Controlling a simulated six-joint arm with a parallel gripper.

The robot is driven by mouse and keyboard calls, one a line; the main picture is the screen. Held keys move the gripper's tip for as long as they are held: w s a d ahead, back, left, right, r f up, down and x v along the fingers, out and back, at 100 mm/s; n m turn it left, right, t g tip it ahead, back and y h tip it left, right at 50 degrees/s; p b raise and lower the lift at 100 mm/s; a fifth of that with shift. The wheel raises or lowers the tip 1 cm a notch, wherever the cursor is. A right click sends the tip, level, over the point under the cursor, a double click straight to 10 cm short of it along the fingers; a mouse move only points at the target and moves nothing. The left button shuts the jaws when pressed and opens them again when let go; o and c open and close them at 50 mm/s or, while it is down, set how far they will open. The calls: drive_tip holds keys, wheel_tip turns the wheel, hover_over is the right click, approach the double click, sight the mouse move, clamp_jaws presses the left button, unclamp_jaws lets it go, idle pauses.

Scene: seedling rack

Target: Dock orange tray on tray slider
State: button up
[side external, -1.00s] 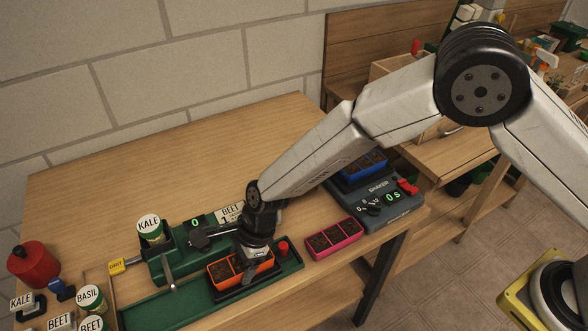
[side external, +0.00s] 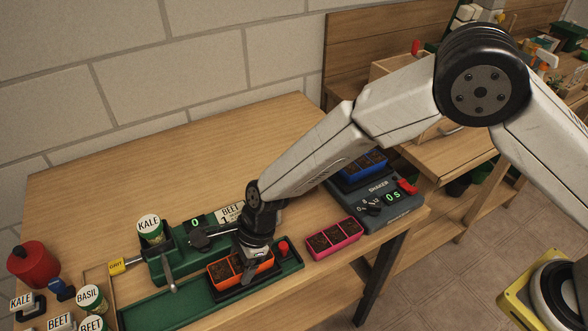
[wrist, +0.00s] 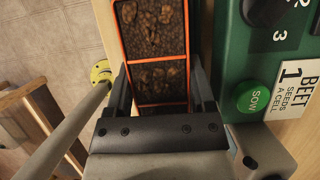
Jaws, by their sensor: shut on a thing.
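The orange tray (side external: 224,270), with dark soil in its cells, sits at the black slider plate (side external: 232,288) on the green base (side external: 180,306). My gripper (side external: 250,266) reaches down over the tray's right part and is shut on it. In the wrist view, the two black fingers (wrist: 160,100) stand at either side of the orange tray (wrist: 150,52). The fingers hide part of the tray in the side view. I cannot tell whether the tray is fully seated on the plate.
A pink tray (side external: 334,239) lies to the right on the bench. A blue tray (side external: 362,166) stands on the shaker (side external: 378,202). The green seeder (side external: 175,262) with a KALE can (side external: 149,228) is just behind. A red knob (side external: 283,248) stands close to my gripper's right.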

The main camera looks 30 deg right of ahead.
drive_tip(key=shift+f, duration=0.25)
idle(0.3)
drive_tip(key=shift+r, duration=0.85)
drive_tip(key=shift+f, duration=0.85)
idle(1.3)
drive_tip(key=shift+r, duration=0.85)
drive_tip(key=shift+f, duration=0.8)
idle(1.3)
drive_tip(key=o, duration=1.1)
